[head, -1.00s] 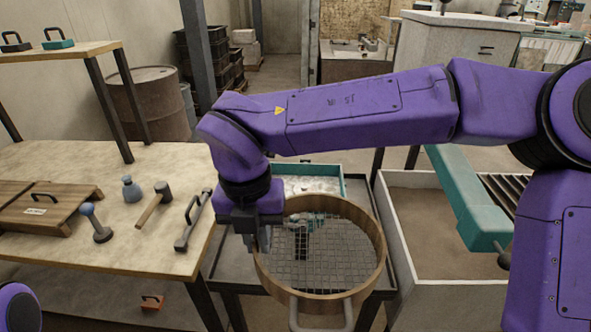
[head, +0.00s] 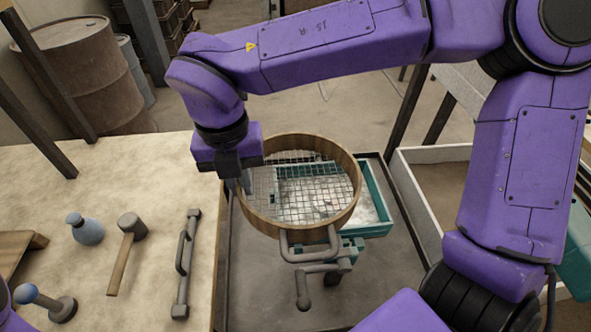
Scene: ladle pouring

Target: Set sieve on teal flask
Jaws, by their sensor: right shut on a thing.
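The sieve is a round wooden hoop with a wire mesh (head: 315,208). My right gripper (head: 247,184) is shut on its left rim and holds it roughly level. The teal flask (head: 376,196) is a rectangular frame with pale grey stuff inside; it shows through the mesh and past the sieve's right side. In the head view the sieve overlaps much of the flask, set off to its left. I cannot tell whether they touch. The flask's left part is hidden or seen only through the mesh. My left gripper is out of view.
A grey metal-topped stand (head: 385,275) lies under the flask. A pale-walled bin (head: 415,205) stands at right.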

